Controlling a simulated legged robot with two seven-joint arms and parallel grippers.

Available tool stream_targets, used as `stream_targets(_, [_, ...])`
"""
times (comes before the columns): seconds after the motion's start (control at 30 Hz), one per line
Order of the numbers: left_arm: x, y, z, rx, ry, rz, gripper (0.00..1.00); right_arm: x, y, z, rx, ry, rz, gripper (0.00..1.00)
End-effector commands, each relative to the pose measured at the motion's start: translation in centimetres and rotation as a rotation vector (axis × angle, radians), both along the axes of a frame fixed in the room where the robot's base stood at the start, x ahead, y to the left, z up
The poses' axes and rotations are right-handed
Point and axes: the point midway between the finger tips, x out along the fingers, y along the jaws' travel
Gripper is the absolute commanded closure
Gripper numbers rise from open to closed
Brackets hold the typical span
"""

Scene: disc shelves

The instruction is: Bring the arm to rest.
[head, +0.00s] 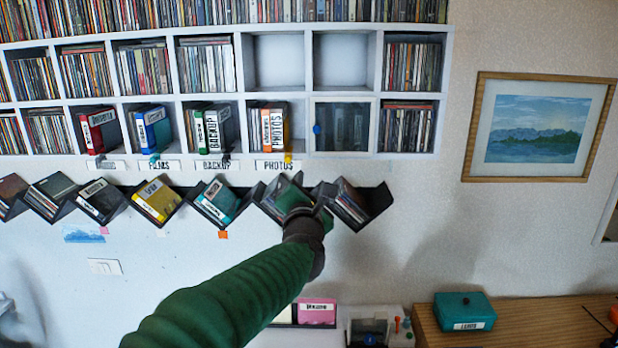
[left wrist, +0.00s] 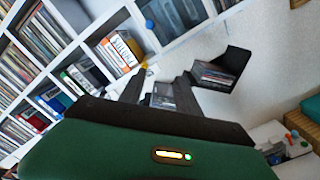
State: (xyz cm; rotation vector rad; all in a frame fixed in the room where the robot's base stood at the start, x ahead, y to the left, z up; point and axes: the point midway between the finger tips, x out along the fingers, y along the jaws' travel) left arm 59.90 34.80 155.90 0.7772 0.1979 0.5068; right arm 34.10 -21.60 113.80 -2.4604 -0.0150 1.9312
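My left arm, in a green sleeve, reaches up from the bottom of the head view to the row of slanted dark disc holders. Its dark gripper (head: 306,208) is in front of the holder with green and clear cases (head: 283,196). In the left wrist view the two dark fingers of the gripper (left wrist: 160,92) stand apart. Disc cases (left wrist: 163,97) show between and beyond them, and I see nothing clamped. Whether the fingers touch the holder is hard to tell. My right gripper does not show clearly.
White shelves (head: 248,96) full of discs and labelled boxes hang above; one cell has a glass door (head: 342,126). The rightmost slanted holder (head: 365,205) is close beside the gripper. A wooden desk (head: 545,322) bears a teal box (head: 464,310). The wall below the framed picture (head: 538,128) is clear.

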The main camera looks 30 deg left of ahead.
Motion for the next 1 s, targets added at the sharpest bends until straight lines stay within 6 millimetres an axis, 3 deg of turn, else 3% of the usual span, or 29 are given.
stream_targets(0.27, [0.1, 1.2, -0.2, -0.007, 0.002, 0.002, 0.61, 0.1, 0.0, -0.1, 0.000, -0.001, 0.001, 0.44])
stream_targets(0.53, [-0.1, -0.2, 0.1, 0.002, 0.000, 0.000, 0.61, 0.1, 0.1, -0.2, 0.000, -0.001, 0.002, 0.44])
stream_targets(0.63, [0.1, -1.4, -1.4, 0.048, 0.051, -0.027, 0.61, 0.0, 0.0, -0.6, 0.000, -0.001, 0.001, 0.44])
stream_targets(0.67, [0.3, -2.0, -2.4, 0.082, 0.088, -0.046, 0.61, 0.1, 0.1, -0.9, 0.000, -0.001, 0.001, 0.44])
stream_targets(0.77, [0.6, -4.8, -8.6, 0.267, 0.294, -0.167, 0.61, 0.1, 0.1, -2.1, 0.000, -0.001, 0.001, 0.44])
stream_targets(0.87, [-0.3, -8.1, -17.1, 0.532, 0.558, -0.357, 0.61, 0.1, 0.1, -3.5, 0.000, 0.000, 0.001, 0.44])
stream_targets(1.0, [-4.5, -12.3, -28.5, 0.913, 0.877, -0.678, 0.61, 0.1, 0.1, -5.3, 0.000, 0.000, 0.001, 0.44])
